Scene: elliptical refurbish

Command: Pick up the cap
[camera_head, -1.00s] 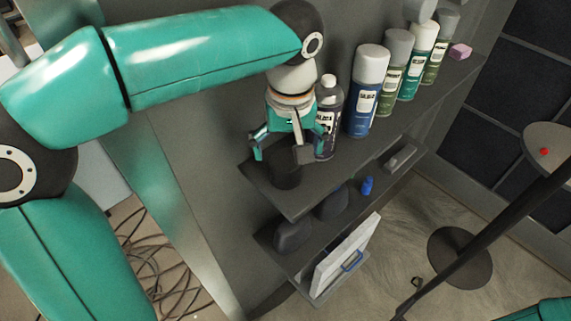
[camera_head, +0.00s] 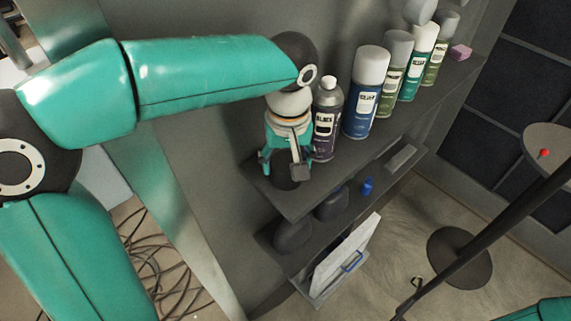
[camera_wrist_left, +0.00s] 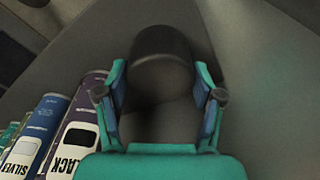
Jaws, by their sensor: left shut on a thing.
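The cap is a dark, nearly black cylinder (camera_head: 287,182) at the near left end of the top shelf. It shows in the wrist view (camera_wrist_left: 160,50) as a round dark piece between the fingers. My left gripper (camera_head: 286,168) reaches down from above and is shut on the cap, with a finger on each side. The cap is partly hidden by the fingers in the head view, and I cannot tell whether its underside touches the shelf. My right gripper is not in view.
A dark-labelled spray can (camera_head: 326,120) stands close to the right of my left gripper. A blue can (camera_head: 366,95) and several green ones stand behind it on the top shelf (camera_head: 345,160). The lower shelf holds dark rounded items (camera_head: 293,232) and a small blue item (camera_head: 367,186).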

